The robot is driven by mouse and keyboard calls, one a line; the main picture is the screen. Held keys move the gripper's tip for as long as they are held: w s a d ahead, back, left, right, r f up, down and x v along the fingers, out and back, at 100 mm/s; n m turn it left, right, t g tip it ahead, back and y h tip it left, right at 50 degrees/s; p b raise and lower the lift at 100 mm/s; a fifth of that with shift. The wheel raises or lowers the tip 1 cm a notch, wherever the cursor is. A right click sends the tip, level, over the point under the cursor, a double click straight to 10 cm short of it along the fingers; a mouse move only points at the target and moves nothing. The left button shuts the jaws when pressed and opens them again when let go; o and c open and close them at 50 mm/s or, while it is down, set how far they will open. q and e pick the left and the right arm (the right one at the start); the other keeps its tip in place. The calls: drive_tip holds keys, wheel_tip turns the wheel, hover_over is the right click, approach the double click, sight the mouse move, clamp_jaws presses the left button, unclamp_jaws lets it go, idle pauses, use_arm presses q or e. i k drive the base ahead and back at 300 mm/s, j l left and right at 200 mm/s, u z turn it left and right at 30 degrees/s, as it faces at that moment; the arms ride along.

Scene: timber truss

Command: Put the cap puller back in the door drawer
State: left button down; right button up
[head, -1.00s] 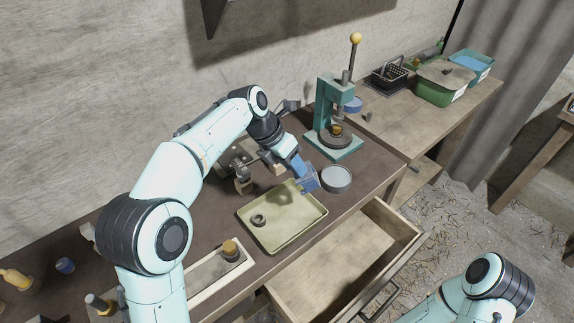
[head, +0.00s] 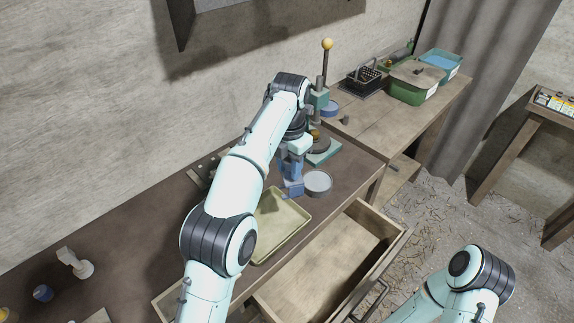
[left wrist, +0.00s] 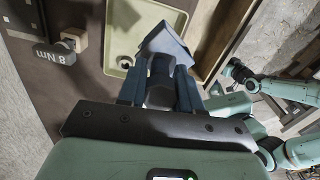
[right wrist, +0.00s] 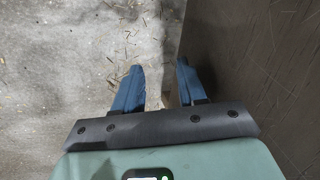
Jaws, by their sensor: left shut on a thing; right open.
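My left gripper (head: 291,168) is shut on a blue-grey tool with a dark, rounded middle and a wedge-shaped end, likely the cap puller (left wrist: 165,42). In the head view its blue end (head: 293,188) shows below the fingers, between the tray and the round tin; I cannot tell whether it touches the bench. An open wooden drawer (head: 372,268) sticks out from the bench front, to the lower right of the tool; its visible floor looks bare. My right gripper (right wrist: 158,88) is open and empty above the floor, beside a dark panel.
A yellow-green tray (head: 286,240) is partly hidden by my left arm. A round grey tin (head: 317,182) stands right of the tool, with a green lever press (head: 322,152) behind. A grey block marked 8 Nm (left wrist: 54,57) lies on the bench. Green tubs (head: 408,90) stand far right.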

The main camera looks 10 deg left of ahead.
sight(324, 270)
drive_tip(key=k, duration=1)
